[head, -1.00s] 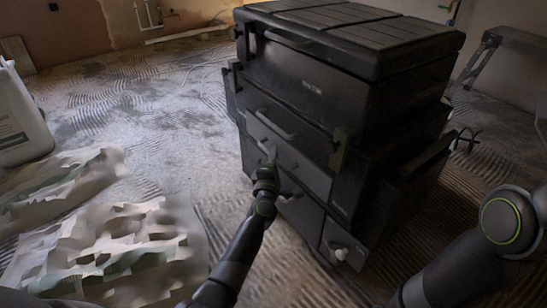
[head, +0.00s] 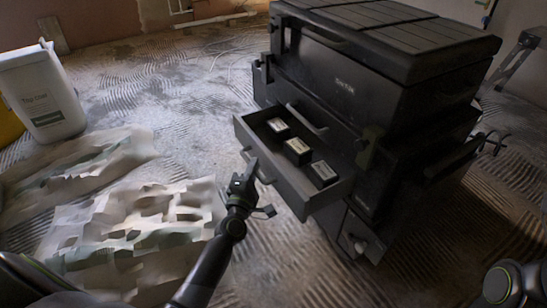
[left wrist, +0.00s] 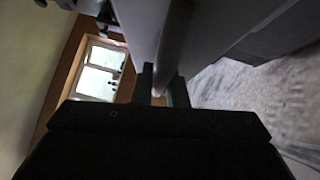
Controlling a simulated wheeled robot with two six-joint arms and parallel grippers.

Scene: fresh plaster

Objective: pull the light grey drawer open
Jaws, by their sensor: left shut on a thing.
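The light grey drawer (head: 285,192) stands pulled out of the black tool chest (head: 345,95), tilted in the head view, with its inside showing. Three small dark boxes with pale labels lie in it, one of them the middle box (head: 297,150). My left gripper (head: 246,180) is at the drawer's front and shut on its handle (head: 264,177). In the left wrist view the handle bar (left wrist: 173,45) runs between the two fingers (left wrist: 162,88). My right gripper is out of view.
Crumpled paper sheets (head: 140,225) lie on the ridged floor at the left. A white canister (head: 42,95) stands behind them. Another drawer handle (head: 306,119) is above the open drawer. A stepladder (head: 520,55) stands at the back right.

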